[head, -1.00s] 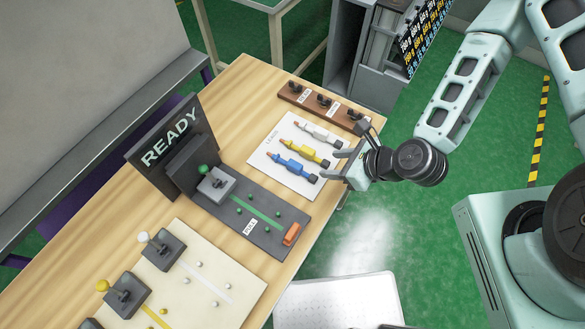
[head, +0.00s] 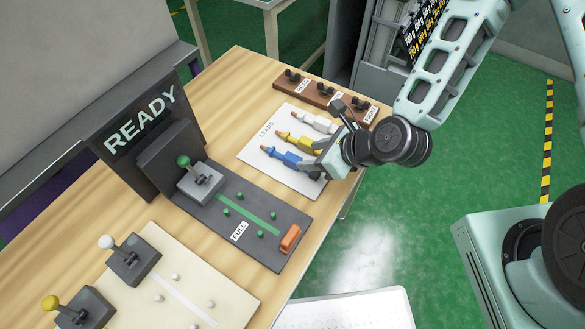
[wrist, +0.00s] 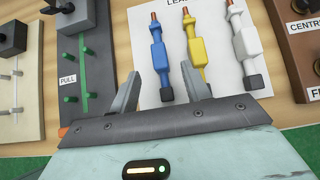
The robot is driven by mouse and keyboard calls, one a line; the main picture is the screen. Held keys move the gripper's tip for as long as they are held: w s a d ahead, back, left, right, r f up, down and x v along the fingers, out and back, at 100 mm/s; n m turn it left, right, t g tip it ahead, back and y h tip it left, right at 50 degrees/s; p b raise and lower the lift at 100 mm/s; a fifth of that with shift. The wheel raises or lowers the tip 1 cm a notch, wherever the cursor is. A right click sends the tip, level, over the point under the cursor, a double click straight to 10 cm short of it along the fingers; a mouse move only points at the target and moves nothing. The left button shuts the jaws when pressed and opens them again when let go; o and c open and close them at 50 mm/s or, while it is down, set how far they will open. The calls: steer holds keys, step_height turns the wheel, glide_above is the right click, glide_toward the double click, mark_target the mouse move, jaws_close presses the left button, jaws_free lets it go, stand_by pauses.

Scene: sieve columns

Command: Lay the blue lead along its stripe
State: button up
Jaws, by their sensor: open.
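The blue lead (head: 284,158) lies on a white sheet (head: 272,169) marked LEADS, beside the yellow lead (head: 297,142) and the white lead (head: 313,122). My gripper (head: 314,161) is at the sheet's near right edge, over the right ends of the blue and yellow leads. In the wrist view the open, empty gripper (wrist: 161,92) has the dark tail end of the blue lead (wrist: 160,54) between its fingers in the picture. The gap in height cannot be told. No blue stripe is in view.
A dark panel (head: 255,213) with a green stripe, pegs and PULL label lies left of the sheet. A cream board (head: 195,285) with white and yellow levers is at lower left. A brown block (head: 345,101) with black clamps lies behind. A READY sign (head: 141,122) stands left.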

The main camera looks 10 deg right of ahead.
mark_target(294, 158)
steer(key=b+x, duration=0.2)
steer(key=b, duration=0.1)
steer(key=shift+f, duration=0.2)
steer(key=shift+w+a+b, duration=0.15)
steer(key=shift+a+b, duration=0.05)
steer(key=shift+b, duration=0.2)
steer(key=shift+p+x, duration=0.4)
steer(key=shift+x, duration=2.2)
jaws_close()
